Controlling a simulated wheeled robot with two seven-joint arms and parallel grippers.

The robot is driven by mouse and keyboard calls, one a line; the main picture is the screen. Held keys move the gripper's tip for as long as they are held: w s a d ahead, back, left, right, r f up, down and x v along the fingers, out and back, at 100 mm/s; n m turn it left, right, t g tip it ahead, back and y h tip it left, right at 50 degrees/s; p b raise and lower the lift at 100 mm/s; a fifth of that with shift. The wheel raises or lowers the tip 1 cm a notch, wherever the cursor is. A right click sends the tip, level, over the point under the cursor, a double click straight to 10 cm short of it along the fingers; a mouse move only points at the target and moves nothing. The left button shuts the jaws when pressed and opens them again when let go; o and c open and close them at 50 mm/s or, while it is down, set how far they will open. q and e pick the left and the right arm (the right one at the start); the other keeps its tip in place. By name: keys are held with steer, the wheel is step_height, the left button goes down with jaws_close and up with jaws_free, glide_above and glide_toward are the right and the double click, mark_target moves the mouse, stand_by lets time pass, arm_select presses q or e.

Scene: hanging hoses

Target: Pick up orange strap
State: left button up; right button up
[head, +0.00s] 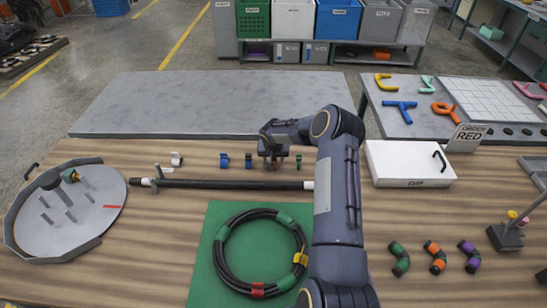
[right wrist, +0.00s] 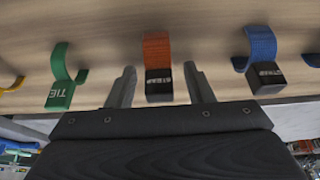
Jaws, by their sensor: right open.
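The orange strap (right wrist: 158,52) is a short upright loop with a dark tag (right wrist: 159,88). In the right wrist view it lies between the two fingers of my right gripper (right wrist: 160,85), which is open with a gap on each side of the strap. In the head view my right gripper (head: 273,155) is over the row of straps at the back of the wooden table and mostly hides the orange strap. My left gripper is not in view.
A green strap (right wrist: 62,75) and a blue strap (right wrist: 260,55) flank the orange one closely. A black hose (head: 235,184) lies in front of the row. A coiled hose (head: 222,262) lies on a green mat (head: 205,285). A white box (head: 405,160) stands to the right.

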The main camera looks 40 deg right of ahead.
steer(key=shift+c, duration=0.2)
jaws_close()
steer(key=shift+r, duration=0.5)
step_height(320, 180, up, 2)
steer(key=shift+r+p, duration=0.25)
steer(key=shift+p, duration=0.4)
steer(key=s+a+r+b, duration=0.4)
steer(key=s+a+r, duration=0.4)
steer(key=s, duration=0.3)
steer(key=shift+s+r, duration=0.4)
steer(key=shift+r, duration=0.4)
